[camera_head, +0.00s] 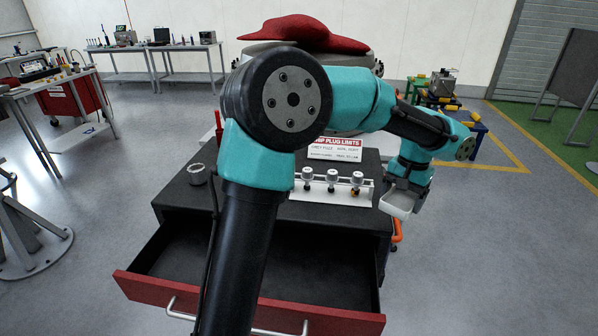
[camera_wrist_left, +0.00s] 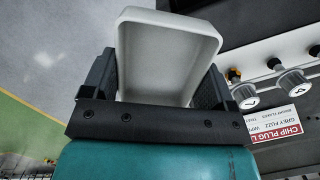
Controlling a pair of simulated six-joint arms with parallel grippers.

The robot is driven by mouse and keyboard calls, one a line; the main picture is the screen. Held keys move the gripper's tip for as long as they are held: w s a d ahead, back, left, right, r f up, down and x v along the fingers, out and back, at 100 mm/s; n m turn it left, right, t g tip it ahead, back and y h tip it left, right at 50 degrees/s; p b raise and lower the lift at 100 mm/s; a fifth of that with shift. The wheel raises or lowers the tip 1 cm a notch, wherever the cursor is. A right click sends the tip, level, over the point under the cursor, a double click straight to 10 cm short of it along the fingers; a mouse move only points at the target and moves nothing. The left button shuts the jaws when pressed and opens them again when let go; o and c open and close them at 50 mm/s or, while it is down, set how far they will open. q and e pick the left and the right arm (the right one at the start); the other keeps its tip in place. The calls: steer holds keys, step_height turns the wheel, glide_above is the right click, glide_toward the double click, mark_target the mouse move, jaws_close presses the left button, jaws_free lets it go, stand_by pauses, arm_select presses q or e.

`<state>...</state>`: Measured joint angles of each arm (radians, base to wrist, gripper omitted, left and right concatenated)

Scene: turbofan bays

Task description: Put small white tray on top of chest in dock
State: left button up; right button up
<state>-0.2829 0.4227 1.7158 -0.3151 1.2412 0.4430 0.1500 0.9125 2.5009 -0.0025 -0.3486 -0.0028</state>
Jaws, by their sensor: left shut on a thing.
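The small white tray (camera_head: 397,203) is in my left gripper (camera_head: 408,184), just off the right edge of the chest top in the head view. The left wrist view shows the tray (camera_wrist_left: 168,50) between the two dark fingers of my left gripper (camera_wrist_left: 157,85), open side facing the camera. The chest (camera_head: 178,205) has a black top, and its red-fronted drawer (camera_head: 335,322) is pulled open. The drawer looks empty where it shows. My left arm hides part of the chest top. My right gripper is not in view.
On the chest top stand a white rack (camera_head: 322,190) with several plugs, a red-and-white sign (camera_head: 335,153) and a dark cup (camera_head: 197,174). A red-covered engine (camera_head: 305,35) stands behind. Workbenches (camera_head: 170,47) line the back left. Open floor lies to the right.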

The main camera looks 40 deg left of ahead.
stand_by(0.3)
arm_select(q)
steer(key=w+a+n, duration=0.2)
steer(key=a+n, duration=0.2)
steer(key=a, duration=0.3)
steer(key=w+a+r+n+t+h, duration=0.1)
steer(key=w+a+n, duration=0.1)
steer(key=a+n, duration=0.35)
steer(key=w+a+n, duration=0.3)
steer(key=a, duration=0.6)
steer(key=s+a+n, duration=0.2)
steer(key=a+n, duration=0.4)
steer(key=a, duration=0.6)
steer(key=s+a+n+t, duration=0.1)
steer(key=s+a+n, duration=0.2)
steer(key=a, duration=0.9)
steer(key=n, duration=0.3)
steer(key=shift+r, duration=0.4)
steer(key=shift+a+f, duration=0.1)
steer(key=shift+f, duration=3.05)
steer(key=shift+f, duration=0.1)
steer(key=shift+f, duration=1.75)
